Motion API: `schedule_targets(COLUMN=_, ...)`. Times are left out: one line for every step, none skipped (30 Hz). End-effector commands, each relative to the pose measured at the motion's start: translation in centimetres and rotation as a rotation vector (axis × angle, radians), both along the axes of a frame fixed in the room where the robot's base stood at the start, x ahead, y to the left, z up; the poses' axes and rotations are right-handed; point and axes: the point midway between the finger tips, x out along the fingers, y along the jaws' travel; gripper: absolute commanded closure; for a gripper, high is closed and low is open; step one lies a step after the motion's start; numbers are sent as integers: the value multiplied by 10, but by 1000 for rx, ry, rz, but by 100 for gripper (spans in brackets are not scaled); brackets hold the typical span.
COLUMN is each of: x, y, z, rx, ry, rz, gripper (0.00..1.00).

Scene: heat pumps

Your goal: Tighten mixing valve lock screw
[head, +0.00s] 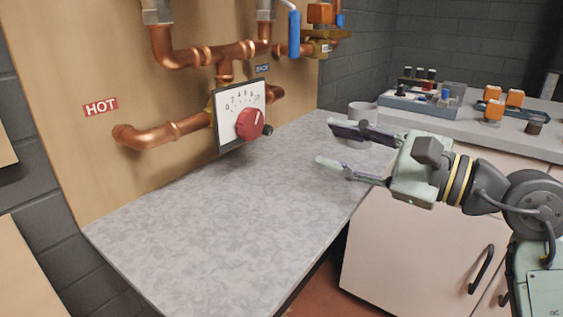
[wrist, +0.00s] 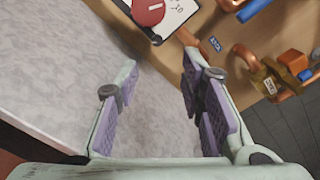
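The mixing valve has a white dial plate (head: 228,108) with a number scale and a red knob (head: 249,123). A small dark knurled piece (head: 267,130), which may be the lock screw, sits at the plate's lower right. In the wrist view, the red knob (wrist: 148,11) and part of the plate (wrist: 178,16) show at the top edge, with a small dark piece (wrist: 156,40) at the plate's corner. My gripper (head: 328,145) is open and empty above the counter, to the right of the valve and apart from it. Its two spread fingers also show in the wrist view (wrist: 160,66).
Copper pipes (head: 160,134) run along the wooden board around the valve. A grey mug (head: 362,112) stands behind my gripper. A side counter (head: 460,124) holds trays with orange and dark parts. The grey worktop (head: 240,215) below the valve is clear.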

Motion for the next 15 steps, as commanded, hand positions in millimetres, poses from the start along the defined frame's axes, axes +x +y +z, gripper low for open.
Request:
schedule_targets(x=-3, y=2, z=-9, rx=-20, ry=-16, rz=-2, gripper=64)
schedule_targets(x=-4, y=4, z=-8, rx=-29, ry=-25, rz=-2, gripper=64)
schedule_targets(x=-6, y=5, z=-7, rx=-33, ry=-33, rz=-1, gripper=64)
schedule_targets(x=-6, y=6, z=-6, rx=-37, ry=-36, rz=0, gripper=64)
schedule_targets(x=-6, y=7, z=-5, rx=-39, ry=-39, rz=-1, gripper=64)
schedule_targets(x=-5, y=10, z=-4, rx=-40, ry=-41, rz=1, gripper=64)
schedule_targets(x=-3, y=12, z=-3, rx=-41, ry=-41, rz=2, gripper=64)
schedule_targets(x=-1, y=15, z=-2, rx=-40, ry=-41, rz=2, gripper=64)
schedule_targets(x=2, y=19, z=-2, rx=-41, ry=-41, rz=3, gripper=64)
schedule_targets(x=5, y=23, z=-2, rx=-42, ry=-40, rz=4, gripper=64)
schedule_targets(x=7, y=28, z=-2, rx=-42, ry=-41, rz=4, gripper=64)
schedule_targets(x=12, y=34, z=-2, rx=-43, ry=-41, rz=4, gripper=64)
schedule_targets(x=15, y=38, z=-2, rx=-42, ry=-41, rz=4, gripper=64)
schedule_targets(x=19, y=43, z=-2, rx=-42, ry=-40, rz=4, gripper=64)
schedule_targets(x=24, y=50, z=-2, rx=-40, ry=-40, rz=4, gripper=64)
